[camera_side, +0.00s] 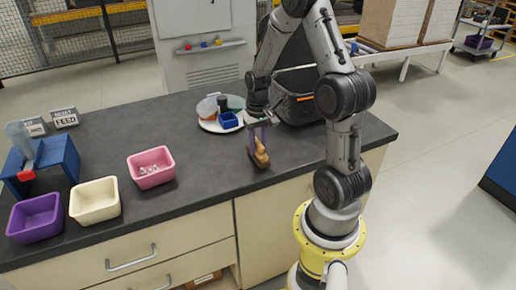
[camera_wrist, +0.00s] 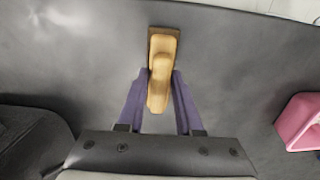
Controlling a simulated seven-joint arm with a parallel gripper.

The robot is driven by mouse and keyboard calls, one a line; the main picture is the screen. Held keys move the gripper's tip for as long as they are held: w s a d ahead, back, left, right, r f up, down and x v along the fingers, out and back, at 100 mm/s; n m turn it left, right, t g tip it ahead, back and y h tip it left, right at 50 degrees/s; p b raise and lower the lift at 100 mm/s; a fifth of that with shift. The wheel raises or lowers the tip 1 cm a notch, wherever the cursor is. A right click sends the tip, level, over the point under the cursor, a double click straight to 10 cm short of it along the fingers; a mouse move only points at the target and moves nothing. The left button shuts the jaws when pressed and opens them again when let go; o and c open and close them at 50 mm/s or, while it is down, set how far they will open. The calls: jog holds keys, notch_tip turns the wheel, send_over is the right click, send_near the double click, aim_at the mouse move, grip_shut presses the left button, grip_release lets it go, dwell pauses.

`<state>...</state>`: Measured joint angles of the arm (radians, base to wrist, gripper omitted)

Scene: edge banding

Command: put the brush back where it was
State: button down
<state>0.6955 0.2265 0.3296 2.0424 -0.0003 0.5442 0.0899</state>
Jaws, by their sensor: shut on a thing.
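The brush (camera_side: 260,155) has a tan wooden handle and a darker brown base. It is at the front right part of the dark worktop (camera_side: 205,170), near the front edge. My gripper (camera_side: 258,143) is over it, with its purple fingers shut on the handle. In the wrist view the brush (camera_wrist: 161,55) points up the picture, its handle between the tips of my gripper (camera_wrist: 160,75). I cannot tell whether the brush's underside touches the worktop.
A pink bin (camera_side: 151,167) holding small pale pieces is to the left. Cream (camera_side: 95,201) and purple bins (camera_side: 35,218) stand farther left. Worktop around the brush is clear.

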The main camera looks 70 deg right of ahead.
aim_at(258, 142)
jog(key=shift+f, duration=0.6)
jog(key=shift+f, duration=0.15)
jog(key=c, duration=0.6)
grip_release()
notch_tip(258, 142, up, 12)
jog(key=shift+r, duration=0.1)
jog(key=s+a+r+n+t+h, duration=0.1)
jog(key=a+r+n, duration=0.1)
jog(key=a+r, duration=0.35)
jog(key=s+a+r+n+t, duration=0.1)
jog(key=a+r+n+t, duration=0.15)
jog(key=a, duration=0.55)
jog(key=s+a+n, duration=0.1)
jog(key=s+a, duration=0.1)
jog(key=s+a+r+n+t, duration=0.1)
jog(key=s+a+n, duration=0.1)
jog(key=s+a, duration=0.1)
jog(key=s+a+n+t+y, duration=0.1)
jog(key=s+a, duration=0.1)
jog(key=a, duration=0.1)
jog(key=shift+s+r+n, duration=0.25)
jog(key=shift+r, duration=0.1)
